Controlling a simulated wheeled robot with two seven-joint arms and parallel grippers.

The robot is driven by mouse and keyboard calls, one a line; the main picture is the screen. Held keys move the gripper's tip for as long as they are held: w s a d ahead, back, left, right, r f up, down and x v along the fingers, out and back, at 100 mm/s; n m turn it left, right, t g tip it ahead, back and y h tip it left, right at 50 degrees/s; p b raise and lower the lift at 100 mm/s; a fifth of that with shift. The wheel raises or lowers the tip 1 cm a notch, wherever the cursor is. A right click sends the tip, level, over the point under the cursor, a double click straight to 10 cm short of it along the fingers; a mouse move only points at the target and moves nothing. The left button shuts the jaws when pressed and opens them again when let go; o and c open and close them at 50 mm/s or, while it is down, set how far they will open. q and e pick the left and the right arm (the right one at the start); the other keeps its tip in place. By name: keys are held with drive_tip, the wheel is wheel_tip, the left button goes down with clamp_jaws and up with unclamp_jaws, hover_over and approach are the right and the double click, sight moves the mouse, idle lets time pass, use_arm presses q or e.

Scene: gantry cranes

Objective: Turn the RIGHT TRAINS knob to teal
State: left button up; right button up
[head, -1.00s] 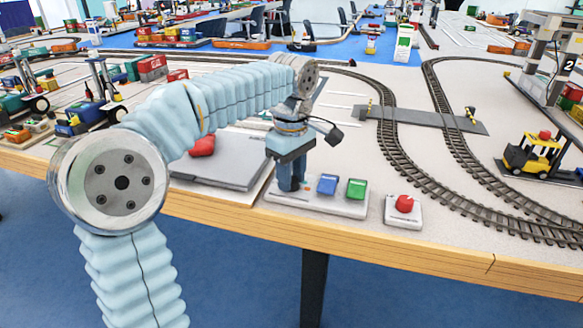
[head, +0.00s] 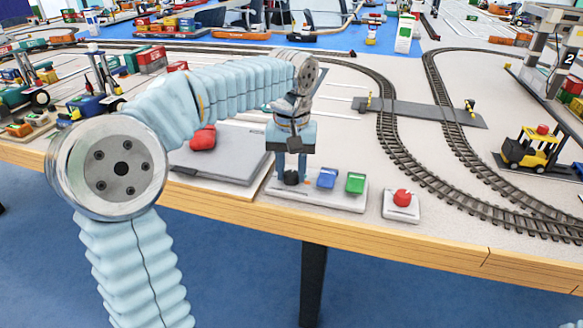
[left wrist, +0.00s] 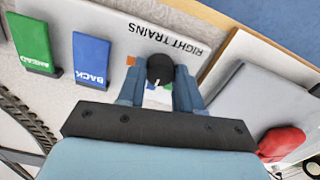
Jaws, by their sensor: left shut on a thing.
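The black RIGHT TRAINS knob (left wrist: 160,68) sits on a pale control panel (head: 338,203) near the table's front edge. Its white pointer line faces the gripper's palm in the left wrist view. An orange mark (left wrist: 131,61) shows beside the knob, and green and blue marks show partly between the fingers. A teal mark cannot be made out. My left gripper (head: 291,177) points down over the panel, its fingers shut on the knob from both sides. The blue BACK button (head: 327,179) and green AHEAD button (head: 355,183) stand to the right in the head view. My right gripper is out of view.
A red button (head: 402,198) on a small pale box is right of the panel. A grey slab (head: 222,160) with a red knob-like piece (head: 203,138) lies left. Curved tracks (head: 420,165) and a yellow forklift (head: 530,150) are farther right.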

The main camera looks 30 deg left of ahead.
sight(292, 173)
use_arm(q)
drive_tip(key=m, duration=0.3)
drive_tip(key=shift+m, duration=2.3)
drive_tip(key=o, duration=1)
drive_tip(key=shift+o, duration=0.2)
wheel_tip(292, 173, up, 14)
